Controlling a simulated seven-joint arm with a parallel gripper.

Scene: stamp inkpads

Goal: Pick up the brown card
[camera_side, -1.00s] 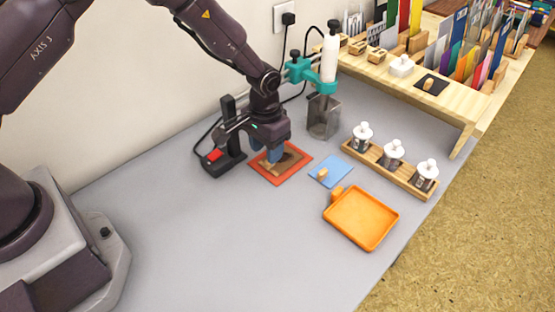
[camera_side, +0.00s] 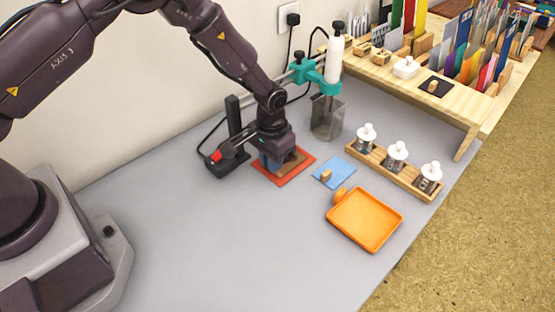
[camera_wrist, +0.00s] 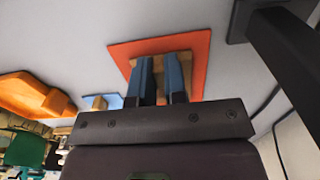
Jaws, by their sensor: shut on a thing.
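The brown card (camera_side: 292,160) lies on a flat red-orange square (camera_side: 297,176), partly hidden by my gripper. In the wrist view, light brown parts show around the fingers near the middle of the red-orange square (camera_wrist: 201,60). My gripper (camera_side: 272,166) points down over the card, its blue fingers low at the card's surface. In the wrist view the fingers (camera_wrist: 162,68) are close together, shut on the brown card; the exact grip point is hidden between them.
A blue card (camera_side: 334,172) with a wooden knob lies to the right. An orange tray (camera_side: 366,220) is nearer the front. A black stand (camera_side: 236,128) is close on the left, a clear container (camera_side: 328,118) behind. The table front is free.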

